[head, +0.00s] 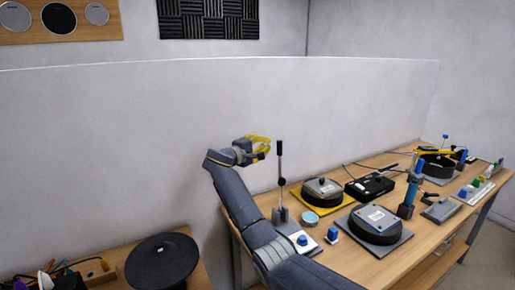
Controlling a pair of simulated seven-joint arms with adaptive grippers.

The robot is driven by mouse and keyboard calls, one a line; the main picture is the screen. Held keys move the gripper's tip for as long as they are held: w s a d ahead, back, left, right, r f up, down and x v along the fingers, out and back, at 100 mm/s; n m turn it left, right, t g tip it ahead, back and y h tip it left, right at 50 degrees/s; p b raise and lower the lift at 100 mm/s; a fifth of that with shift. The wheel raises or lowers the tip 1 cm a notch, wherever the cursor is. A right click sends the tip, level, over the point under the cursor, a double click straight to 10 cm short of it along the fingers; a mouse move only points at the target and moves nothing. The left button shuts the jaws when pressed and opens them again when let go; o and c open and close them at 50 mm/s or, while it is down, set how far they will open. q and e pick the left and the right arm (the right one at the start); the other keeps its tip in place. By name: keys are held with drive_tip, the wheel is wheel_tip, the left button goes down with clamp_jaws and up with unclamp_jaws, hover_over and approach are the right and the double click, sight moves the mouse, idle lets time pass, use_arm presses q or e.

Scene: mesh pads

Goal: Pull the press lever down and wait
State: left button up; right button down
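The press lever (281,165) is a thin upright rod with a dark handle at its top and a dark collar partway down. It rises from a grey base (281,214) at the near left of the right-hand workbench. My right gripper (266,147), with yellow fingers, is just left of the lever's handle at about the same height in the picture. Its fingers look apart, with nothing seen between them. A small gap shows between gripper and handle; the depth between them is hard to judge. My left gripper is not in view.
On the workbench (425,236) stand a round black unit on a yellow plate (322,189), another on a grey plate (376,223), a small teal-topped tin (310,217), blue buttons (333,233) and a blue upright tool (412,183). A black disc (162,258) stands at lower left.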

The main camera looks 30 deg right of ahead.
drive_tip(key=shift+s+d+r, duration=0.1)
drive_tip(key=shift+s+d, duration=0.1)
drive_tip(key=shift+s, duration=0.75)
drive_tip(key=shift+s+d+r, duration=0.1)
drive_tip(key=shift+s+d, duration=0.05)
drive_tip(key=shift+s, duration=0.8)
